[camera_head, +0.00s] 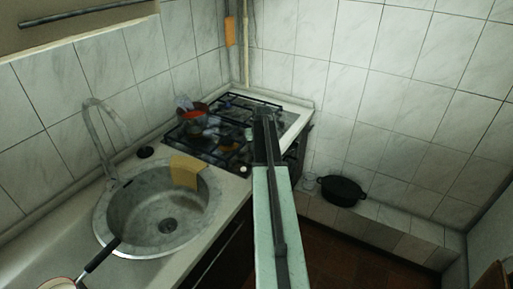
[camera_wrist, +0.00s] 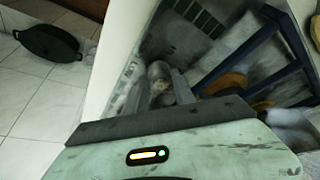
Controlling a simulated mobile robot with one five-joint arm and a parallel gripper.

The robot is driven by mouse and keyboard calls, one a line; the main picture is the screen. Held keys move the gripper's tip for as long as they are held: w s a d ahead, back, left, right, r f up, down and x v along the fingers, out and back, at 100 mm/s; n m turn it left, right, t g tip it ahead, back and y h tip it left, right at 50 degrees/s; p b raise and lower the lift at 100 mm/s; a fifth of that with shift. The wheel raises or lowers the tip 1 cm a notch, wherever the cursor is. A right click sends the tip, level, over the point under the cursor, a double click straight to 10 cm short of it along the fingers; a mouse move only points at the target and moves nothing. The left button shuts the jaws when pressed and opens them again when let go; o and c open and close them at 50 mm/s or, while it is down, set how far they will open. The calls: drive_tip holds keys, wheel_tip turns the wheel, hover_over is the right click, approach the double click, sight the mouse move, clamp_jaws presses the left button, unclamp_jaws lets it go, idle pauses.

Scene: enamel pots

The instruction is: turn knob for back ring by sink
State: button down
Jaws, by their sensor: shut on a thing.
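The gas stove (camera_head: 287,118) with dark grates stands beyond the sink (camera_head: 140,207). My arm reaches over its front right part, and my gripper (camera_head: 263,112) is at the far end of the arm, its fingertips hard to make out there. In the wrist view my gripper (camera_wrist: 160,92) has its two grey fingers close together on a small grey cylindrical knob (camera_wrist: 158,72) at the stove's front edge. I cannot tell which ring this knob belongs to. A pale knob (camera_head: 243,170) shows at the stove's near front corner.
A red pot (camera_head: 196,120) stands on the back left of the stove. A yellow cloth (camera_head: 185,171) hangs on the sink rim. A black pot (camera_head: 343,191) sits on the tiled ledge at right. Blue grate bars (camera_wrist: 235,62) lie right of my fingers.

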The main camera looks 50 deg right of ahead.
drive_tip(key=c, duration=1)
unclamp_jaws()
drive_tip(key=shift+c, duration=0.2)
drive_tip(key=p+v, duration=0.7)
drive_tip(key=v, duration=0.1)
drive_tip(key=shift+f, duration=0.1)
